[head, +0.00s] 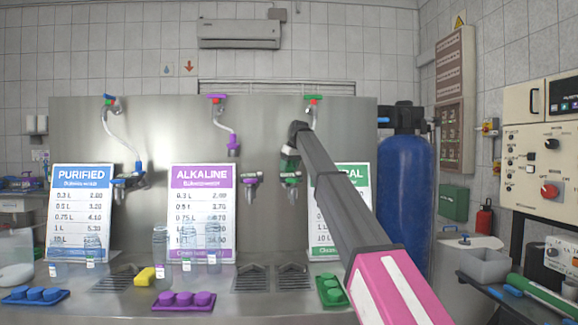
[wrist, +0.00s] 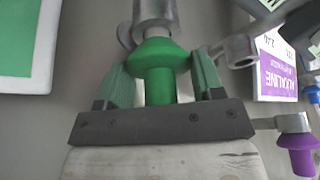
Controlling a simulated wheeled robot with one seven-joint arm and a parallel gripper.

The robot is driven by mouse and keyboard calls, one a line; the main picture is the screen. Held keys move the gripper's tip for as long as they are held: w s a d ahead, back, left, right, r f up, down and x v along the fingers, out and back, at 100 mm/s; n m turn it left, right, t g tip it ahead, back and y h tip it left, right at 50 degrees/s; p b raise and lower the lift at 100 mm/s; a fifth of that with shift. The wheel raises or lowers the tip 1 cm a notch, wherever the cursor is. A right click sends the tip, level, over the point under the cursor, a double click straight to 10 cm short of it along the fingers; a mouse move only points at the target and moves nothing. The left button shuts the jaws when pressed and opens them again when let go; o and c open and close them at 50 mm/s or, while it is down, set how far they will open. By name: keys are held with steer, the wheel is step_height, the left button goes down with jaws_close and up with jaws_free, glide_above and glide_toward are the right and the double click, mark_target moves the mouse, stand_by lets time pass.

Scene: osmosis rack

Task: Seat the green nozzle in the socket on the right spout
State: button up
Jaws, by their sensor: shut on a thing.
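The green nozzle (wrist: 158,62) is between the two fingers of my gripper (wrist: 163,85) in the wrist view, and the fingers are shut on it. Its wide collar is against or very close to a grey metal cylinder (wrist: 155,12) at the top edge; I cannot tell whether it sits inside. In the head view my gripper (head: 290,152) is at the right spout (head: 290,178), just above its body. My arm and gripper hide most of the nozzle there. A thin hose comes down from the red-and-green valve (head: 313,98) behind my arm.
The left spout (head: 125,181) has a blue nozzle (head: 138,166). Price signs stand behind, including the purple ALKALINE sign (head: 202,190). Bottles, a yellow sponge (head: 145,276) and coloured cap trays line the counter.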

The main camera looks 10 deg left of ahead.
steer(key=shift+f, duration=0.2)
stand_by(0.4)
steer(key=shift+f, duration=0.3)
steer(key=o, duration=1.2)
steer(key=shift+c, duration=0.2)
steer(key=shift+r, duration=0.1)
steer(key=shift+r, duration=3.45)
